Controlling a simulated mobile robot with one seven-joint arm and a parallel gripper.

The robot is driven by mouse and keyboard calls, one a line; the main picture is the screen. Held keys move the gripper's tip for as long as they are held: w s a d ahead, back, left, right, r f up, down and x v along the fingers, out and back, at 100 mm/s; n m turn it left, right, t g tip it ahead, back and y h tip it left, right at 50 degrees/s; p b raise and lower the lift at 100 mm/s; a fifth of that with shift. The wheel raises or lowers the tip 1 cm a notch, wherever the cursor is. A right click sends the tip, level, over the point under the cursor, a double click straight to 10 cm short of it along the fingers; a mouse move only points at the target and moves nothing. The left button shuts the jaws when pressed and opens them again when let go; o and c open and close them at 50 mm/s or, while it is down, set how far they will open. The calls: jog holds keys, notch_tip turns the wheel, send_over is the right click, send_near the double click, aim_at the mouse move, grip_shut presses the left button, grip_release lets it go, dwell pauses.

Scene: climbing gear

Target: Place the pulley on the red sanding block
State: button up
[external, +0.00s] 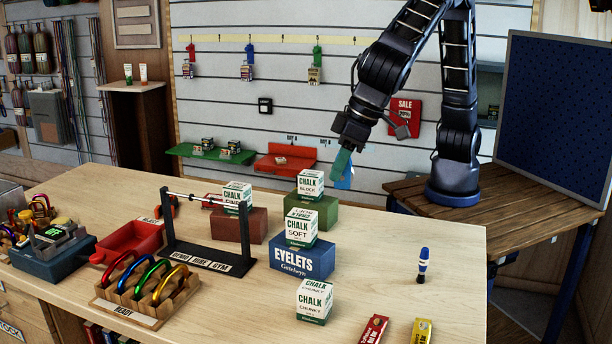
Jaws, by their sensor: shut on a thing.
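My gripper (343,154) hangs at the end of the dark arm, above and behind the far edge of the workbench. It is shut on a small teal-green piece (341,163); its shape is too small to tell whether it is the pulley. A blue patch shows just below it, and I cannot tell if it belongs to the held thing. A dull red block (240,226), which looks like the red sanding block, lies on the bench behind the black rack. A white chalk box (237,196) stands on it. My gripper is up and to the right of this block, well apart.
A green block (312,214) and a blue eyelets box (301,262) carry chalk boxes. The black rack (208,256) with its bar stands in front of the red block. A red tray (130,241) and carabiner holder (146,300) are at left. The bench's right side is mostly clear.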

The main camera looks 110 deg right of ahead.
jog(key=w+d+r+m, duration=0.1)
jog(key=w+d, duration=0.5)
jog(key=d, duration=0.4)
jog(key=w+d+r, duration=0.1)
jog(key=w+d, duration=0.5)
jog(key=d, duration=0.4)
jog(key=m, duration=0.1)
send_over(209, 196)
jog(key=s+a, duration=0.1)
jog(key=s, duration=0.1)
jog(key=shift+h, duration=0.4)
jog(key=f, duration=1.9)
jog(key=shift+w, duration=0.25)
jog(key=o, duration=1)
jog(key=shift+f, duration=0.1)
